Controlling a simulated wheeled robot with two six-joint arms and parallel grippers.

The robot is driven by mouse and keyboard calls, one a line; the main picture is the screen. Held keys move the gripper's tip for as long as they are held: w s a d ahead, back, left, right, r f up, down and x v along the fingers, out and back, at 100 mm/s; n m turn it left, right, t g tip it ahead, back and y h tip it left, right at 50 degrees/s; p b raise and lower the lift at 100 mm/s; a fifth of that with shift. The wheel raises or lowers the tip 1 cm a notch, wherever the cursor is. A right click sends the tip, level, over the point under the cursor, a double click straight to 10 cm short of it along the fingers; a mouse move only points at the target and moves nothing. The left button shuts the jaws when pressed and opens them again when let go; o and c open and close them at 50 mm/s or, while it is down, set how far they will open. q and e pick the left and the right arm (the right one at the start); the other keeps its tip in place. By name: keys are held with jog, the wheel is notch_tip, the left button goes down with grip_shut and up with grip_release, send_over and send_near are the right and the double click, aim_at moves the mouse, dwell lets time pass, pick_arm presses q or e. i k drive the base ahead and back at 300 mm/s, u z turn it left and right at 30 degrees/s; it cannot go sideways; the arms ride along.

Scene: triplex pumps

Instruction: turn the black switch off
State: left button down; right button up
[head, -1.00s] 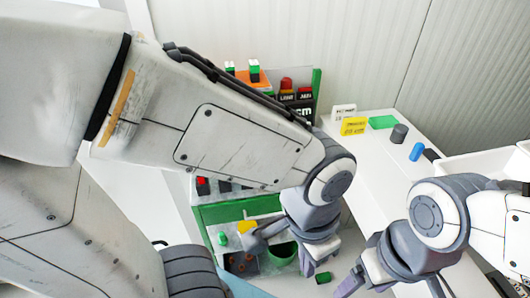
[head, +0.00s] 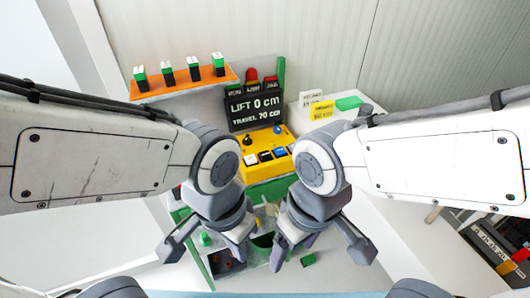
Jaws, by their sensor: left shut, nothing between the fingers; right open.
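A yellow control panel (head: 262,143) stands in the middle of the head view, below a black display (head: 254,107) reading "LIFT 0 cm" and "TRAVEL 70 cm". A blue switch (head: 280,153) sits further right in the row. My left gripper (head: 207,249) is shut and empty, in front of and below the panel's left side. My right gripper (head: 316,251) is open and empty, below the panel's right side. Neither touches the panel.
A yellow sign (head: 321,110) and green block (head: 349,103) sit on the white counter at right.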

aim_at(247, 141)
jog(key=k, duration=0.5)
jog(key=u, duration=1.5)
jog(key=i, duration=1.05)
jog(key=z, duration=1.4)
jog(key=i, duration=0.5)
